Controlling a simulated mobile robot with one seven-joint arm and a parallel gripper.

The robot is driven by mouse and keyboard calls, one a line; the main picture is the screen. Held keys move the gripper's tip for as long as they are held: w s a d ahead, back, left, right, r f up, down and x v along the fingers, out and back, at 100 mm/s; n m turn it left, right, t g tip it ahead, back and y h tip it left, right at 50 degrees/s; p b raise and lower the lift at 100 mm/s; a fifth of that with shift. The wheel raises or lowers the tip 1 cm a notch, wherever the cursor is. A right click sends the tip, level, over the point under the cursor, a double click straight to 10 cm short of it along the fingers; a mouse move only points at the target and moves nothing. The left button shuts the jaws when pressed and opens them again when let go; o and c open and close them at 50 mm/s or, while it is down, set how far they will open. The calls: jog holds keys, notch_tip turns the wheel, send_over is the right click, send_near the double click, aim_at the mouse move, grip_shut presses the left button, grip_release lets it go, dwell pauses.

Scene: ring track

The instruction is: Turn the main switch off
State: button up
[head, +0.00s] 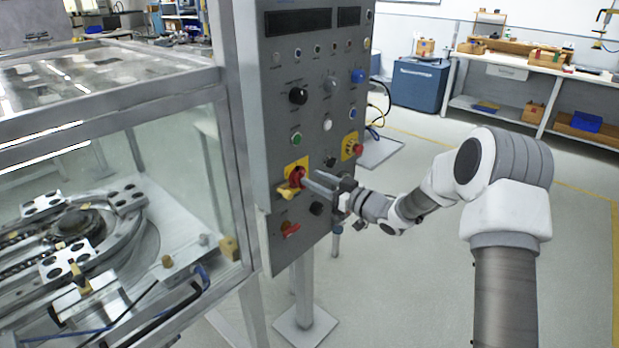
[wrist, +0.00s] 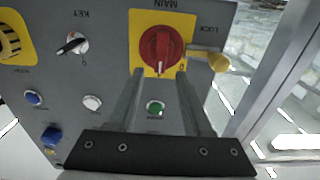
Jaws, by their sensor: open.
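The main switch (wrist: 161,46) is a red round knob on a yellow plate under the label MAIN in the wrist view. A white mark on the knob points down in the picture. In the head view the main switch (head: 296,176) is on the lower left of the grey panel, partly hidden by my gripper. My gripper (wrist: 159,74) is open. Its two fingertips are at either side of the knob's lower edge in the wrist view; I cannot tell whether they touch it. In the head view my gripper (head: 308,181) reaches the panel from the right.
A yellow lock piece (wrist: 220,62) sticks out beside the switch plate. A key switch (wrist: 73,43) and several buttons are near it. In the head view, a red-and-yellow emergency stop (head: 357,149) and a lower red handle (head: 290,230) are close. A glass-walled machine (head: 180,170) stands left.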

jog(key=shift+x, duration=1.3)
grip_shut()
